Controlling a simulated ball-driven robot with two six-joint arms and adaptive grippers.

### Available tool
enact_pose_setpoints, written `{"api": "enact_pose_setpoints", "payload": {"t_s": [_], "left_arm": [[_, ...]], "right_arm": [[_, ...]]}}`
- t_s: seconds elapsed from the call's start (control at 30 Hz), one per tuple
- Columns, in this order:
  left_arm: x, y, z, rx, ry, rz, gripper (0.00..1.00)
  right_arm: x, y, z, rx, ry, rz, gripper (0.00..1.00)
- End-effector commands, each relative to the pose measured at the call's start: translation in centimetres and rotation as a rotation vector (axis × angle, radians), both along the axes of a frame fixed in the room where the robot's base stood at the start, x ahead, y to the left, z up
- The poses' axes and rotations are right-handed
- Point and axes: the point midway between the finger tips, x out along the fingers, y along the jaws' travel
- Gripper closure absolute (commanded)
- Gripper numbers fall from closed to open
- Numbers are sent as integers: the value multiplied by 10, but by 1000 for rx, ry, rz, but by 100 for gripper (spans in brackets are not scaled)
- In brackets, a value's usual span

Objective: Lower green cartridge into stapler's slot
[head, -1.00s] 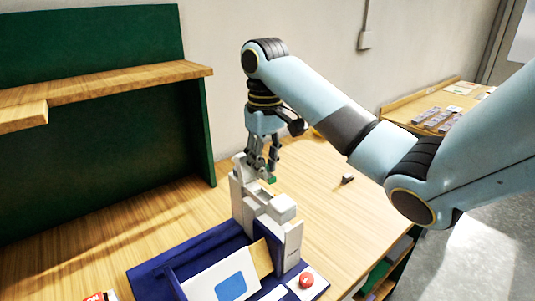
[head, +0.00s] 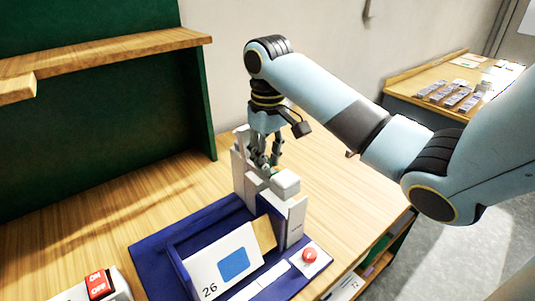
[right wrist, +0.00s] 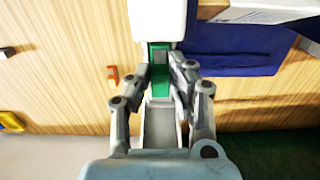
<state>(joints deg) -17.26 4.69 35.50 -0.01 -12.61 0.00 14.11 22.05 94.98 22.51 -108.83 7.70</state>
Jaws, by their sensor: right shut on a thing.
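The pale grey and white stapler (head: 294,218) stands upright at the back of a dark blue base in the head view. My right gripper (head: 268,168) points down at its open top. In the right wrist view, the right gripper (right wrist: 164,84) is shut on the green cartridge (right wrist: 160,82), which lies in line with the stapler's grey channel (right wrist: 158,126) and beside its white block (right wrist: 157,18). In the head view the cartridge is mostly hidden by the fingers and stapler. I cannot tell how deep it sits in the slot. My left gripper is not in view.
The blue base (head: 150,262) carries a card (head: 212,272) marked 26 and a red button (head: 309,255). An ON/OFF switch box (head: 97,285) is at the front left. A wooden shelf (head: 120,54) overhangs the back left. Clear tabletop lies left of the base.

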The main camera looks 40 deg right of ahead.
Motion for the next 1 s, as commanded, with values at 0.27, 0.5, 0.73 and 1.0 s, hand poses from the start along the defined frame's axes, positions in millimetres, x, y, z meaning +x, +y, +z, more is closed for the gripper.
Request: {"api": "enact_pose_setpoints", "payload": {"t_s": [0.27, 0.5, 0.73, 1.0], "left_arm": [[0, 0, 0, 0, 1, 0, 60], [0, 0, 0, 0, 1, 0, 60], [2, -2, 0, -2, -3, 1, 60], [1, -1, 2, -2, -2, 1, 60]], "right_arm": [[0, 0, -1, 0, 0, 0, 99], [0, 0, -1, 0, 0, 0, 54], [0, 0, 0, 0, 0, 0, 54], [1, 3, 21, -1, -3, 3, 54]]}}
